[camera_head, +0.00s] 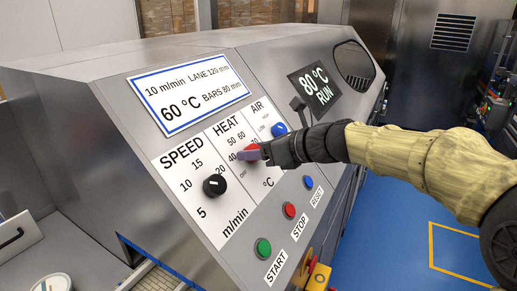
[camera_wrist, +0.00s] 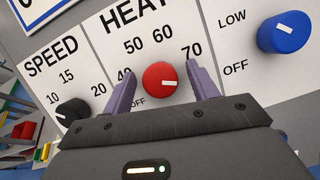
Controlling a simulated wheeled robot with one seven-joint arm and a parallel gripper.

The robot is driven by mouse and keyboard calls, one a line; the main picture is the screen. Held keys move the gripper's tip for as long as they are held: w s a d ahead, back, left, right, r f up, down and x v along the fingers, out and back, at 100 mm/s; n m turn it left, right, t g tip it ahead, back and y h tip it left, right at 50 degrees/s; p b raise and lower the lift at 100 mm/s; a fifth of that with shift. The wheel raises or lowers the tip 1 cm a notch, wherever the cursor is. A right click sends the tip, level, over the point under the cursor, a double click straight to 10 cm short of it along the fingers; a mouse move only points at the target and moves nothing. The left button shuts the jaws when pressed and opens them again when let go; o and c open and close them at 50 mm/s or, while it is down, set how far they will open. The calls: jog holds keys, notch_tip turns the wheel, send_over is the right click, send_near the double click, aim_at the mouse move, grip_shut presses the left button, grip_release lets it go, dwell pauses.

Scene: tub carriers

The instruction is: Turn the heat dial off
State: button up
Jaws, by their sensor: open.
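The red heat dial (camera_wrist: 160,82) sits on the sloping panel under the word HEAT in the wrist view. Its white mark points right, past the printed 70; OFF is printed at its lower left. My gripper (camera_wrist: 160,70) is open, with one purple finger on each side of the dial. I cannot tell whether the fingers touch it. In the head view, my gripper (camera_head: 246,155) covers part of the red dial (camera_head: 252,147). The dark display (camera_head: 315,86) reads 80 °C RUN.
The black speed knob (camera_head: 214,185) is left of the heat dial and the blue air knob (camera_head: 279,129) is right. Green start (camera_head: 263,248), red stop (camera_head: 289,210) and blue reset (camera_head: 308,182) buttons line the lower panel. A white sign (camera_head: 188,93) reads 60 °C.

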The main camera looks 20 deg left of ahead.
jog(key=c, duration=1)
